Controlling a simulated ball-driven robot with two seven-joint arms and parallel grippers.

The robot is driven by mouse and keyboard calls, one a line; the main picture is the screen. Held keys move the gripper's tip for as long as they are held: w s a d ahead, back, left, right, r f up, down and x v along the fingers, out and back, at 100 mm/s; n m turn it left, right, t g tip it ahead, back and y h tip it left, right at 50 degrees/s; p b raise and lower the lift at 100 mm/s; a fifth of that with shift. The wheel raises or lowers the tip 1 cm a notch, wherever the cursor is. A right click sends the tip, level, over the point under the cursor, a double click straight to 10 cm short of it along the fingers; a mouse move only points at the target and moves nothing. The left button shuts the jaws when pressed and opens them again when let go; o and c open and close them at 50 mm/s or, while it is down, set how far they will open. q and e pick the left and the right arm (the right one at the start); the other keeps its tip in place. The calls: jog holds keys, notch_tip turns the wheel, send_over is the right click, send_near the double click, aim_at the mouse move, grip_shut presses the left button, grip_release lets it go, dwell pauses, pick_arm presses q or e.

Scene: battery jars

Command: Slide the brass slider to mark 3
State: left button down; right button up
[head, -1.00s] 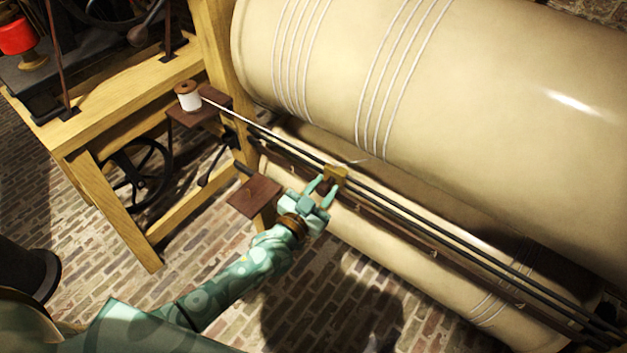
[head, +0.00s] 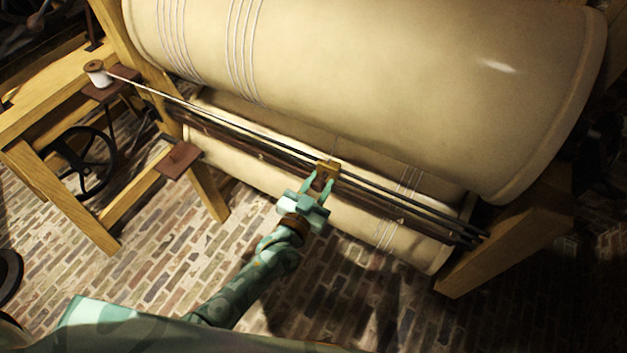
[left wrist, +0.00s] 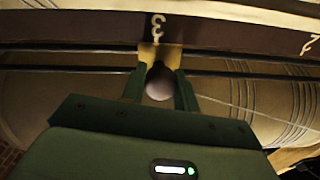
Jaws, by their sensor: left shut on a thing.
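The brass slider (head: 328,167) sits on the dark rods (head: 385,193) in front of the large cream drums. My left gripper (head: 319,185) is shut on the slider's round knob, which shows between the fingers in the left wrist view (left wrist: 159,84). In that view the brass slider (left wrist: 160,53) lies directly below the white mark 3 (left wrist: 157,27) on the dark rail and is roughly centred on it. The mark 2 (left wrist: 311,44) is further right on the rail. My right gripper is not in view.
A brown plate (head: 179,159) juts out near the wooden frame (head: 205,190). The brick floor in front is mostly clear.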

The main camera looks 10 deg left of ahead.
pick_arm(q)
jog(key=shift+s+d, duration=0.1)
jog(key=shift+d, duration=0.2)
jog(key=c, duration=1.1)
grip_release()
jog(key=shift+o, duration=0.2)
jog(key=p+v, duration=0.2)
jog(key=v, duration=1.4)
jog(key=shift+p, duration=0.3)
jog(key=shift+s+a, duration=0.15)
